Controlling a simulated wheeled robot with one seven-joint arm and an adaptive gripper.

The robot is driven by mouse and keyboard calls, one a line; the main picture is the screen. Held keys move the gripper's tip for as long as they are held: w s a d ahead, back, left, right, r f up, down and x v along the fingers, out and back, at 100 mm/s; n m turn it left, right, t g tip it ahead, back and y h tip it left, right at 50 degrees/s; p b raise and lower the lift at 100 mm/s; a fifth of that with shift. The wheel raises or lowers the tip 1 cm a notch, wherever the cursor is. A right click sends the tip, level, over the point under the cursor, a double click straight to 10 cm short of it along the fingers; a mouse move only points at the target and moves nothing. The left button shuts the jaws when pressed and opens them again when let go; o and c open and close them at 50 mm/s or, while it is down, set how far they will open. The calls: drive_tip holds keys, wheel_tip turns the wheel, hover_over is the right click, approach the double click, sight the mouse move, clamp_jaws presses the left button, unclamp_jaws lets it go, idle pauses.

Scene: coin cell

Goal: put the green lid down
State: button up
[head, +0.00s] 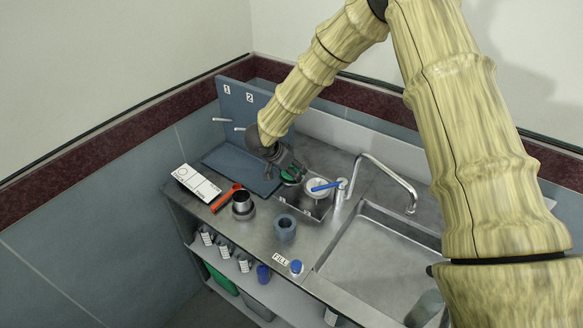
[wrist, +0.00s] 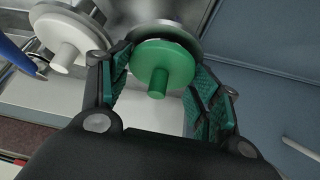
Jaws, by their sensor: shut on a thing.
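The green lid (wrist: 179,60) is a round disc with a short knob on top. In the wrist view it sits between the two fingers of my gripper (wrist: 160,72), which is shut on it. In the head view the green lid (head: 288,175) shows small at the tip of my gripper (head: 287,169), over the back of the counter. A round metal rim (wrist: 190,36) shows just behind the lid in the wrist view. I cannot tell whether the lid touches it.
A steel cup (head: 242,203), a grey-blue cup (head: 285,229), a red tool (head: 226,198) and a white card (head: 196,182) stand nearby. A tap (head: 384,172) rises behind the sink (head: 375,252).

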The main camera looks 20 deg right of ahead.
drive_tip(key=shift+s+f, duration=0.4)
drive_tip(key=shift+f, duration=0.15)
drive_tip(key=o, duration=1.3)
drive_tip(key=shift+f, duration=0.15)
drive_tip(key=shift+w+d+f, duration=0.1)
drive_tip(key=shift+w, duration=0.2)
drive_tip(key=shift+r, duration=1.15)
drive_tip(key=b+v, duration=0.3)
drive_tip(key=v, duration=0.8)
drive_tip(key=shift+a+r, duration=0.25)
